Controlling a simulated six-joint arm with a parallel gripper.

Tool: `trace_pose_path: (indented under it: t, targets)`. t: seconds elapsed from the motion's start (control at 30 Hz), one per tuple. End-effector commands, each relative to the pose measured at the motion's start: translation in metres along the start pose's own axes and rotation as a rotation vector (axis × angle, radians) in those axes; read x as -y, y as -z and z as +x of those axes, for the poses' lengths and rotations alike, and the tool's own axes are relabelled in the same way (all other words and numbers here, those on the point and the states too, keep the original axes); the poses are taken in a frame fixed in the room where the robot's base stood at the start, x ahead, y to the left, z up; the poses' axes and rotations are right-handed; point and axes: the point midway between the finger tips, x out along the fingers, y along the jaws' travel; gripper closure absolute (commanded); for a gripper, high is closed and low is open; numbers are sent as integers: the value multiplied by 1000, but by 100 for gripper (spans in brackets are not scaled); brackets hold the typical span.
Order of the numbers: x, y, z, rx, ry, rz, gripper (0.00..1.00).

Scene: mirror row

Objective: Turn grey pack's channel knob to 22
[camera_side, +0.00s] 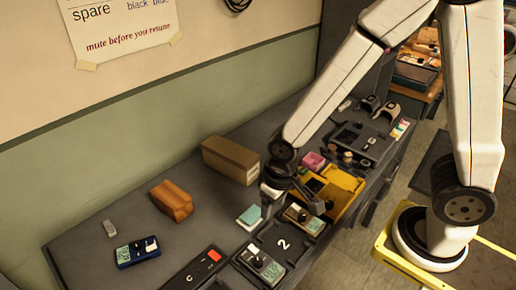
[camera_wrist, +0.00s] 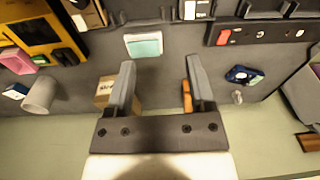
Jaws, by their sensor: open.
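The grey pack (camera_side: 266,266) sits near the front edge of the bench, below a tray slot marked 2. It has a pale green panel and a dark knob; the knob's setting is too small to read. In the wrist view a pale pack (camera_wrist: 196,9), apparently the same one, is cut off by the top edge. My gripper (camera_wrist: 160,64) is open with nothing between its fingers. In the side view my gripper (camera_side: 270,208) hangs over the bench, behind the grey pack and apart from it.
A tan pack (camera_side: 304,218) lies near the yellow case (camera_side: 345,185). A teal-topped box (camera_side: 249,217) stands close to my gripper.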

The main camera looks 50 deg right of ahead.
Motion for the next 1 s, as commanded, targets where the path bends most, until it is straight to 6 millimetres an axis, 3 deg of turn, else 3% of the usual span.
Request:
trace_pose_path:
  t: [0.1, 0.33, 0.77, 1.0]
  targets:
    - [32, -5, 19, 44, -6, -24, 31]
    - [66, -16, 41, 88, -20, -37, 31]
    - [72, -18, 47, 95, -24, -36, 31]
    - [71, -20, 60, 97, -25, -36, 31]
